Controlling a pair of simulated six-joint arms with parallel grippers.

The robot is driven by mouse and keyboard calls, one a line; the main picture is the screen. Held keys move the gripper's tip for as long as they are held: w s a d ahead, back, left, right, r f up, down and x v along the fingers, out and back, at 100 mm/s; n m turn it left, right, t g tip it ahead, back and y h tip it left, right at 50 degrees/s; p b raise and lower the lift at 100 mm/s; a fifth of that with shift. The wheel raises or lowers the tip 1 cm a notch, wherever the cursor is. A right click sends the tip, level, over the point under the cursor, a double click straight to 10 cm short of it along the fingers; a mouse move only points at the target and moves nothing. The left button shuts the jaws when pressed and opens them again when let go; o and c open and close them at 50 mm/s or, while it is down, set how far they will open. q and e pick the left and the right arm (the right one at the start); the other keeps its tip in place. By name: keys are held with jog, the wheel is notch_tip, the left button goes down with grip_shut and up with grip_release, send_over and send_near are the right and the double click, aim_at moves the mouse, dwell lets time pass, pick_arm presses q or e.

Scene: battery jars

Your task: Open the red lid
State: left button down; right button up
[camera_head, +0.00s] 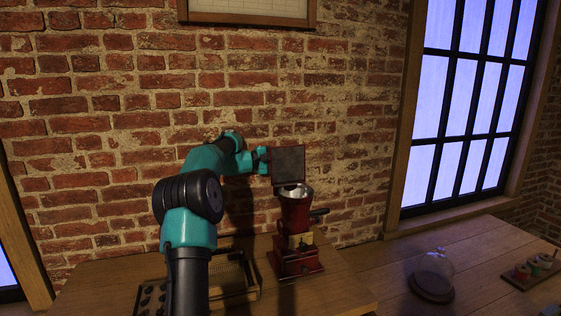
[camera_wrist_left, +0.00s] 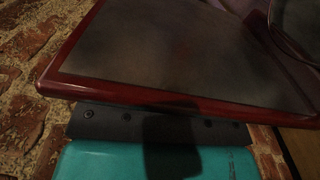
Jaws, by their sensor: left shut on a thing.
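The red lid (camera_head: 289,165) stands upright above a red grinder-like device (camera_head: 297,240), its dark grey inner face toward the head camera. Below it a pale metal bowl (camera_head: 297,190) is uncovered at the top of the device. My left gripper (camera_head: 266,160) is at the lid's left edge, shut on it; its fingertips are mostly hidden. In the left wrist view the lid (camera_wrist_left: 180,50) fills the upper part, grey with a red rim, and my teal and black gripper (camera_wrist_left: 165,125) lies against its lower edge. My right gripper is not in view.
A glass dome (camera_head: 434,272) stands on the table to the right, with a small tray of coloured pieces (camera_head: 520,284) beyond it. A wooden rack (camera_head: 245,286) lies left of the device, partly behind my left arm. A brick wall (camera_head: 350,130) rises close behind.

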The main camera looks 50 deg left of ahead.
pick_arm(q)
jog(key=c, duration=0.9)
grip_release()
jog(key=v, duration=1.7)
jog(key=shift+s+a+r, duration=0.1)
jog(key=shift+s+a, duration=0.05)
jog(key=shift+s, duration=0.05)
